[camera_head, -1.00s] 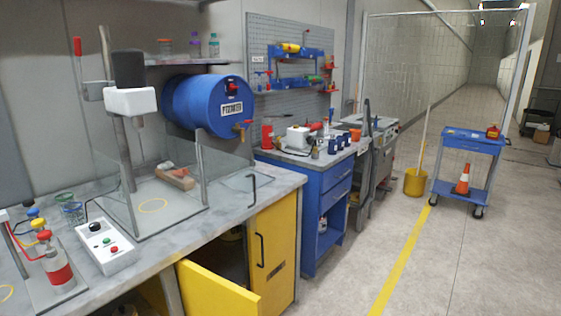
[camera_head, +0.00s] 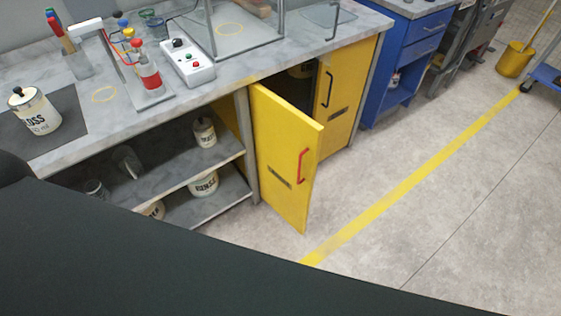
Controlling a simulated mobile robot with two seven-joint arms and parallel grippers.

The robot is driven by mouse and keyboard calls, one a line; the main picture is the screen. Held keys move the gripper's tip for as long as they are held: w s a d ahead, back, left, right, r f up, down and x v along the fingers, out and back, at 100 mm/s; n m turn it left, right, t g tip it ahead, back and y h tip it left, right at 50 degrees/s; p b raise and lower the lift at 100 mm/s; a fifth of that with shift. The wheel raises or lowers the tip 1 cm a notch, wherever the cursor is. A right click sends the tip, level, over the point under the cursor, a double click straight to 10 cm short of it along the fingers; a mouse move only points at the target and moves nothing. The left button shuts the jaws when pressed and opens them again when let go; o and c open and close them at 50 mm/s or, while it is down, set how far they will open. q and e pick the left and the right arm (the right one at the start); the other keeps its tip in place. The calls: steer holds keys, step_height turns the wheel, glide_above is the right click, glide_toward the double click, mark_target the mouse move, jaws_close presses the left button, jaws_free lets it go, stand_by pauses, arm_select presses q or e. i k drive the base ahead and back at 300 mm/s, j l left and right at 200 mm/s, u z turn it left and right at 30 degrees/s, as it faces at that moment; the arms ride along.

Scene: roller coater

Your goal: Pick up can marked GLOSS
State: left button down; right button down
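Neither of my grippers is in view. A large dark shape, perhaps part of my own body, covers the lower left of the view.
Open shelves under the counter (camera_head: 150,113) hold several other cans, including one upper can (camera_head: 204,132) and one lower can (camera_head: 203,183). A yellow cabinet door (camera_head: 284,160) stands open into the aisle. A control box (camera_head: 188,63) sits on the counter.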

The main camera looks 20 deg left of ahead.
mark_target(40, 116)
steer(key=u, duration=2.1)
steer(key=i+j+z, duration=0.1)
steer(key=i+z, duration=0.2)
steer(key=i, duration=0.9)
